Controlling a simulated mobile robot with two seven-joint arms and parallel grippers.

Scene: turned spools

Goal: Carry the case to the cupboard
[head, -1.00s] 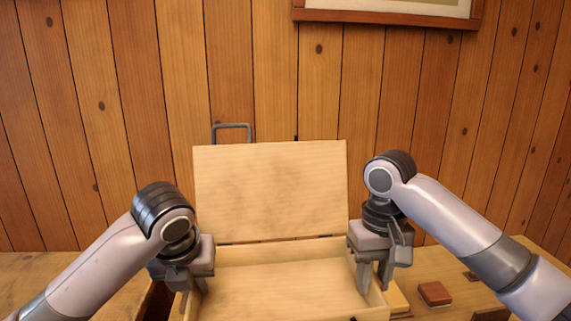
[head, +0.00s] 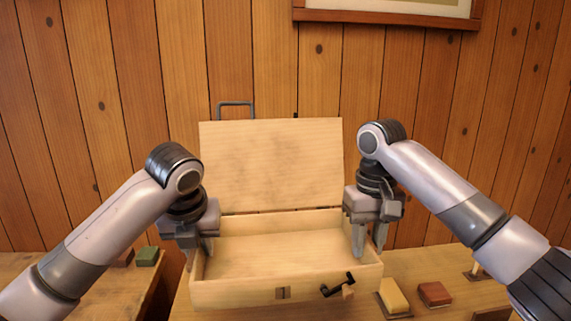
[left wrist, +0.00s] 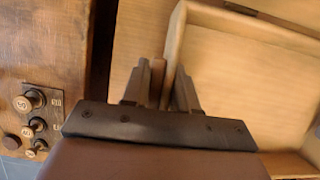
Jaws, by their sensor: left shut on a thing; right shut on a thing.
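The case (head: 285,291) is a pale wooden box with its lid (head: 270,165) standing open at the back. Its inside is bare where I can see it. A dark latch (head: 338,286) hangs at its front. My left gripper (head: 204,254) is shut on the case's left wall, which also shows between the fingers in the left wrist view (left wrist: 176,48). My right gripper (head: 367,250) is shut on the right wall. The case appears raised above the table, roughly level. I cannot make out the cupboard.
A yellow block (head: 393,296), a red-brown block (head: 435,293) and a small pale peg (head: 476,269) are on the table at the right. A green block (head: 147,256) sits on the left surface. In the left wrist view, several round knobs (left wrist: 29,101) sit on a dark plate. A wood-plank wall stands behind.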

